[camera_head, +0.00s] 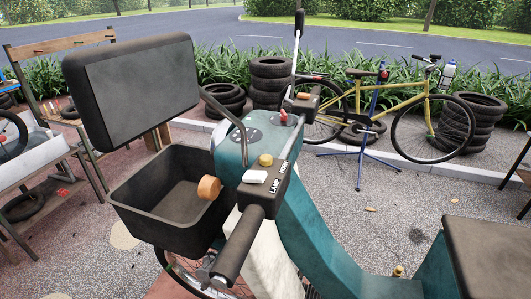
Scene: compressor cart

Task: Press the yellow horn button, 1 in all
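The yellow horn button (266,160) is a small round knob on top of the dark control box (277,187) on the scooter's near handlebar. It stands up from the box, next to the printed word HORN. A white lamp switch (255,177) sits nearer on the same box, next to the word LAMP. Nothing touches or covers the button. My gripper is not in view.
A large dark mirror (140,85) on a bent stalk rises left of the controls. A black basket (165,195) is below it. The black handlebar grip (238,245) points towards me. A red-topped lever (284,117) stands beyond the button. Space above the button looks clear.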

